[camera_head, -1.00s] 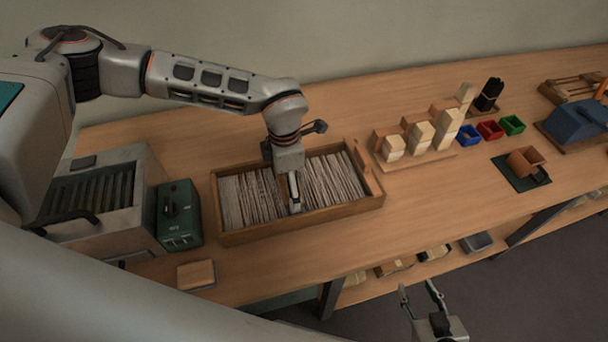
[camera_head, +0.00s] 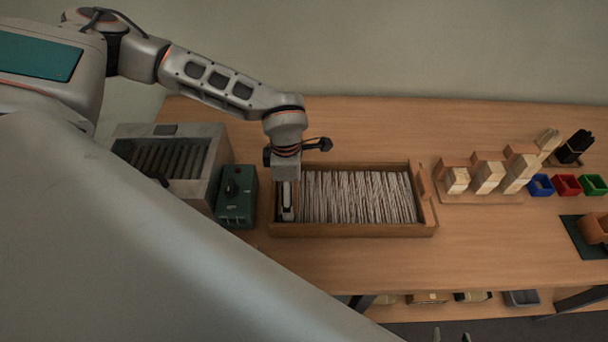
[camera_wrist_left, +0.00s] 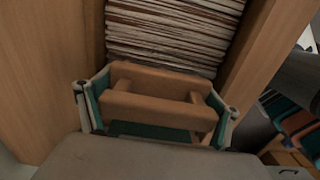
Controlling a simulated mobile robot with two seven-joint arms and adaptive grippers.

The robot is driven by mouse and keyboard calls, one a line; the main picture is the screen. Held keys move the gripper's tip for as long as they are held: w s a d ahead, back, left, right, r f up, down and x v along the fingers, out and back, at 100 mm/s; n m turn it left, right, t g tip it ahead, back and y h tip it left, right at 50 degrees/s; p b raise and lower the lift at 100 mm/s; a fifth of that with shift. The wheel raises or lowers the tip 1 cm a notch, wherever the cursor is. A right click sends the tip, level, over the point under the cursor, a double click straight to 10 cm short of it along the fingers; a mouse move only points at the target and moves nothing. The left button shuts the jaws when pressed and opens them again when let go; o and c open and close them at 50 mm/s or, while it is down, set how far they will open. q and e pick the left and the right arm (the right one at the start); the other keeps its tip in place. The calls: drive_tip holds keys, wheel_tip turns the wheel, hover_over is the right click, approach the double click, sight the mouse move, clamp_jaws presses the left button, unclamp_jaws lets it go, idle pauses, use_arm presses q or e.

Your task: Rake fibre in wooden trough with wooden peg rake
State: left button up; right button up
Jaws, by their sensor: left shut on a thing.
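The wooden trough (camera_head: 352,230) sits on the bench, full of pale, streaky fibre (camera_head: 360,197) lying in rows. My left gripper (camera_head: 287,208) points down inside the trough's left end, beside the fibre. In the left wrist view its two fingers (camera_wrist_left: 155,112) stand on either side of the wooden peg rake (camera_wrist_left: 150,78) and are shut on it. The rake's pegs are hidden. The fibre (camera_wrist_left: 172,35) and the trough wall (camera_wrist_left: 268,40) show beyond the rake. Only the tips of my right gripper (camera_head: 452,336) show at the bottom edge, apart and empty.
A green box (camera_head: 237,198) and a grey slatted unit (camera_head: 215,150) stand close to the trough's left. Pale blocks (camera_head: 488,177) on a board, small coloured bins (camera_head: 566,186) and a dark brush-like bundle (camera_head: 574,146) stand to the right. Bench in front of the trough is clear.

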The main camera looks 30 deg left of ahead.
use_arm(q)
drive_tip(key=shift+s+a, duration=0.1)
drive_tip(key=shift+a, duration=0.1)
drive_tip(key=shift+d, duration=0.1)
drive_tip(key=shift+w+d, duration=0.3)
drive_tip(key=shift+d, duration=0.1)
drive_tip(key=shift+w+d+b, duration=0.3)
drive_tip(key=shift+w+d, duration=0.05)
drive_tip(key=shift+d, duration=0.2)
drive_tip(key=shift+w+d+b, duration=0.25)
drive_tip(key=shift+w+d, duration=0.05)
drive_tip(key=shift+d, duration=0.2)
drive_tip(key=shift+s+a, duration=0.1)
drive_tip(key=shift+a, duration=0.05)
drive_tip(key=shift+s+a+p, duration=0.2)
drive_tip(key=shift+s+a, duration=0.25)
drive_tip(key=shift+a, duration=0.25)
drive_tip(key=shift+s+a+p, duration=0.15)
drive_tip(key=shift+s+a, duration=0.25)
drive_tip(key=shift+a, duration=0.3)
